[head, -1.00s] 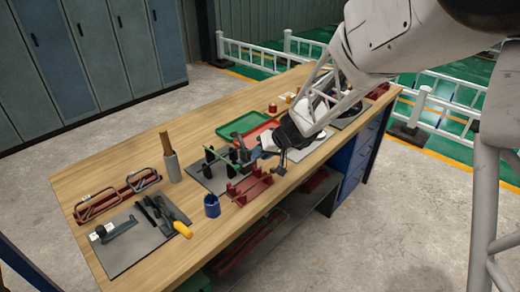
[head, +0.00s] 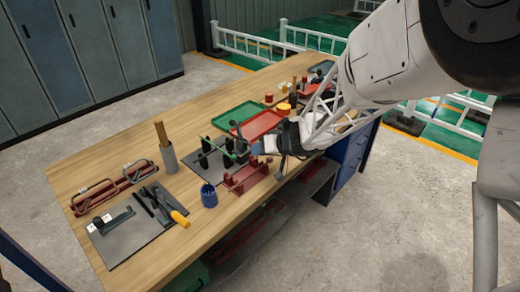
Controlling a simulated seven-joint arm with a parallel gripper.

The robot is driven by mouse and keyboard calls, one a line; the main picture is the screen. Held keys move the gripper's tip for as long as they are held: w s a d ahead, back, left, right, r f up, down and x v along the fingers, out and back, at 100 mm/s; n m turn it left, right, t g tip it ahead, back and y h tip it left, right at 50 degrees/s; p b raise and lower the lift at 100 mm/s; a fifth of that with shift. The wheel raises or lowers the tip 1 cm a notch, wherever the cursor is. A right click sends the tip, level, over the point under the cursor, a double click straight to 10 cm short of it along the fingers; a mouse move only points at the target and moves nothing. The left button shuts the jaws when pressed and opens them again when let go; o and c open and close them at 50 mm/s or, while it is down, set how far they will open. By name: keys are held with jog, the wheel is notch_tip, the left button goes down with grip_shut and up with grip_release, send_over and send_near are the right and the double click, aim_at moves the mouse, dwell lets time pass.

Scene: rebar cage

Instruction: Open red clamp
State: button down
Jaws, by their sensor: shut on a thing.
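A red clamp fixture (head: 245,179) stands at the front edge of the wooden bench, beside a grey plate with dark upright clamps (head: 212,154). My gripper (head: 256,149) reaches in from the right, low over the bench, just behind and above the red fixture. Its jaws are shut on a small part there, seemingly of the red clamp. The fingers and the gripped part are too small to make out clearly, and I cannot tell how far the clamp is open.
A blue cup (head: 209,196) stands close in front of the fixture. Green (head: 240,115) and red (head: 262,124) trays lie behind it. A tool mat (head: 125,240), red rack (head: 115,190) and grey holder (head: 169,160) occupy the left. Bare wood lies between the holder and the trays.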

jog(key=shift+f, duration=0.15)
jog(key=c, duration=1)
grip_release()
jog(key=shift+o, duration=0.2)
jog(key=shift+d, duration=0.1)
jog(key=v, duration=0.7)
jog(key=shift+d+r, duration=0.25)
jog(key=shift+r, duration=0.05)
jog(key=shift+s, duration=0.2)
